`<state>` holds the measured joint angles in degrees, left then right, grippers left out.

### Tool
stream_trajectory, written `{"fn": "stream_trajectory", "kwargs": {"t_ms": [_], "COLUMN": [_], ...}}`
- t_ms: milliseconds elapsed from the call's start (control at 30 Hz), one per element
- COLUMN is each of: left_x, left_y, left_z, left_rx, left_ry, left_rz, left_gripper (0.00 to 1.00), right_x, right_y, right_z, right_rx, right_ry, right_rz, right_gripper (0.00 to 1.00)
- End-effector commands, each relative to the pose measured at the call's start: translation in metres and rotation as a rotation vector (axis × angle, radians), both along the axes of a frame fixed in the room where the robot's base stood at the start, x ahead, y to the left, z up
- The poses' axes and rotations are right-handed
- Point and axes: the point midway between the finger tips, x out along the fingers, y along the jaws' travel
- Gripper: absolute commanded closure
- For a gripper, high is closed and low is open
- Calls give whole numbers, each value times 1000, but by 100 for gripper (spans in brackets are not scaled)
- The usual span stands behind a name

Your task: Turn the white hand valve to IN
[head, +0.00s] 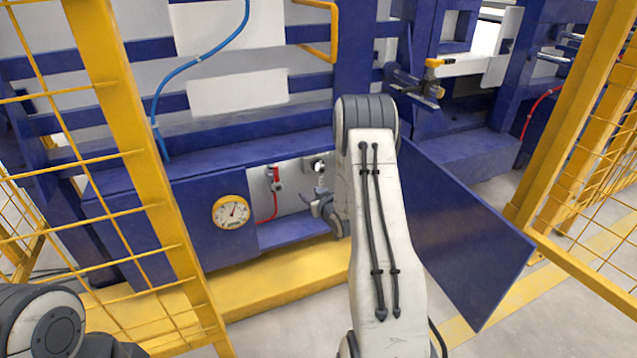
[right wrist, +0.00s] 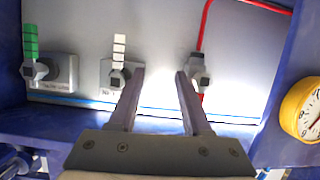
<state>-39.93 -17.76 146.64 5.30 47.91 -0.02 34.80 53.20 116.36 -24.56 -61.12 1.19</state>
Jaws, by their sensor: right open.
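The white hand valve (right wrist: 119,48) is in the middle of a row of three on a grey panel in the right wrist view. Its striped white handle points up in that picture, from a dark hub on a pale base. In the head view the valve (head: 318,166) is partly visible beside my right arm. My right gripper (right wrist: 160,74) is open and empty, its fingertips between the white and red valves. One fingertip appears close to the white valve's hub; contact cannot be told. In the head view the gripper (head: 326,208) is before the panel opening. My left gripper is out of view.
A green-handled valve (right wrist: 31,42) and a red valve (right wrist: 200,70) with a red hose flank the white one. A yellow gauge (head: 231,213) is left of the opening. An open blue door (head: 465,230) stands right of my arm. Yellow fencing (head: 130,160) bounds the left.

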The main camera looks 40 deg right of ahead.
Motion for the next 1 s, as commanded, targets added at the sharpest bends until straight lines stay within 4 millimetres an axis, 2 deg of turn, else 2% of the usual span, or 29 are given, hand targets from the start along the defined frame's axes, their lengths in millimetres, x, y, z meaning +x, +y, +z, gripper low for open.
{"fn": "stream_trajectory", "kwargs": {"t_ms": [33,100,200,367,467,800,1000], "left_x": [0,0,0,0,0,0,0], "left_y": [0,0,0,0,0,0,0], "left_z": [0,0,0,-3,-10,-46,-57], "left_rx": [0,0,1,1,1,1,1], "left_ry": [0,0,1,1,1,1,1], "left_rz": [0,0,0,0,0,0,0], "left_gripper": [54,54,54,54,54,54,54], "right_x": [-6,-14,-25,-32,-23,38,61], "right_y": [-20,-38,-53,-63,-65,-79,-85], "right_z": [-13,-19,-24,-27,-28,-29,-27], "right_rx": [1,-6,-12,-17,-21,-20,-19], "right_ry": [-65,-161,-262,-338,-346,-346,-344], "right_rz": [-16,-23,-30,-33,-32,-31,-32], "right_gripper": [51,51,51,51,51,51,51]}}
